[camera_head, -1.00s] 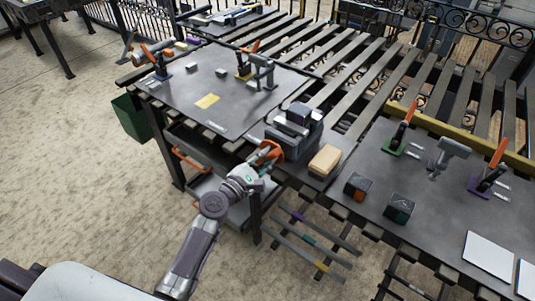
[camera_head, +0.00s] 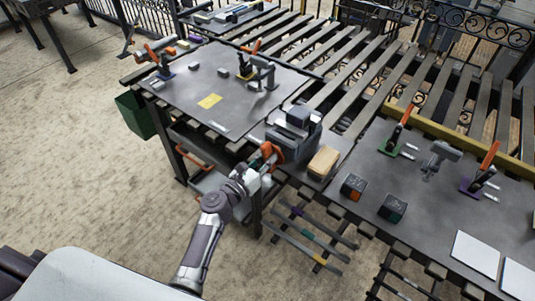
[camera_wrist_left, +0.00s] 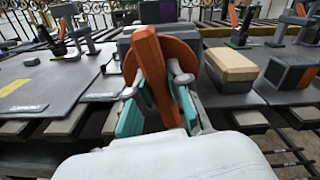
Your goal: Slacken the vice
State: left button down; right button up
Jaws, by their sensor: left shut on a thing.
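The vice (camera_head: 297,136) is a grey block-shaped body at the front edge of the bench, in the middle of the head view. Its orange round hub (camera_wrist_left: 190,56) faces me, with an orange handle bar (camera_wrist_left: 151,67) across it. My left gripper (camera_head: 264,164) is at the front of the vice. In the left wrist view its teal-padded fingers (camera_wrist_left: 160,112) are shut on the handle, one on each side. The handle stands nearly upright there, leaning slightly left at the top. The jaw gap of the vice cannot be made out. My right gripper is not in view.
A tan block (camera_head: 323,162) lies just right of the vice. Two dark cubes (camera_head: 353,187) (camera_head: 392,208) sit farther right. Toggle clamps (camera_head: 398,132) stand on the plates at both sides. A green bin (camera_head: 135,115) hangs at the left. The floor at left is clear.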

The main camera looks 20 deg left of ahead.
pick_arm(q)
jog(key=shift+n+p, duration=1.1)
jog(key=shift+n, duration=1.1)
jog(key=c, duration=1.1)
grip_release()
jog(key=shift+a, duration=0.1)
jog(key=v, duration=1.2)
jog(key=shift+o, duration=0.3)
